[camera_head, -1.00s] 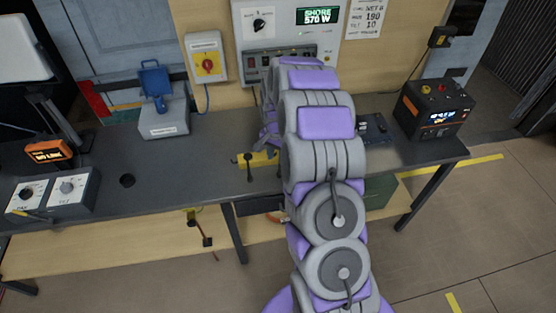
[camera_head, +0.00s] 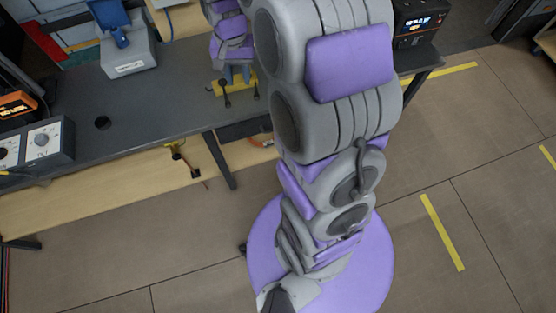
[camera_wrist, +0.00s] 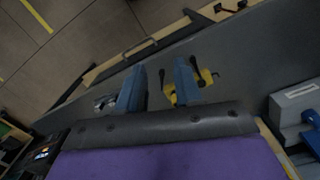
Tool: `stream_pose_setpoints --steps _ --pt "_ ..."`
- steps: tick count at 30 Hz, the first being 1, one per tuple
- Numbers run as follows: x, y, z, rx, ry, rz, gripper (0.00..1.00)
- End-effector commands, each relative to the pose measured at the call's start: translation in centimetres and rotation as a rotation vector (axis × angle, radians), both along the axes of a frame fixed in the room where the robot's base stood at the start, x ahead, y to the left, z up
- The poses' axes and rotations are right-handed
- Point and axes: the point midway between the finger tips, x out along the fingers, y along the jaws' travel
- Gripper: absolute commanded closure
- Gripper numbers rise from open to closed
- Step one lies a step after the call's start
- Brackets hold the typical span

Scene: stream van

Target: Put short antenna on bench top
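The dark grey bench top (camera_head: 160,98) runs across the head view and also shows in the wrist view (camera_wrist: 240,65). A yellow block (camera_head: 238,84) with short black stems (camera_head: 225,95) stands on it near the front edge. I cannot tell whether a stem is the short antenna. My gripper (camera_wrist: 158,84) is open, its two blue-grey fingers apart over the bench beside the yellow block (camera_wrist: 204,80). One black knobbed stem (camera_wrist: 162,77) shows between the fingers; contact cannot be told. In the head view my arm partly hides the gripper and block.
A blue-and-grey box (camera_head: 127,55) and a control box with dials (camera_head: 40,142) stand on the bench at left. A black power unit (camera_head: 418,22) stands at the right end. A yellow-clamped rod (camera_head: 186,160) hangs below the front edge. The bench's left middle is mostly clear.

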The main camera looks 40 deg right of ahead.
Motion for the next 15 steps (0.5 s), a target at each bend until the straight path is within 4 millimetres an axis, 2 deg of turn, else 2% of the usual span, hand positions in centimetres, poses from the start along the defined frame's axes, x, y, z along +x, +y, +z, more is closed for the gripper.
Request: stream_pose_setpoints --steps 1,6,15 --pt "-1.7 0.8 1.1 0.002 0.001 0.041 0.66" --pt "-7.6 3.2 3.6 0.009 0.026 0.179 0.66" --pt "-18.5 6.1 5.8 0.018 0.064 0.405 0.66"
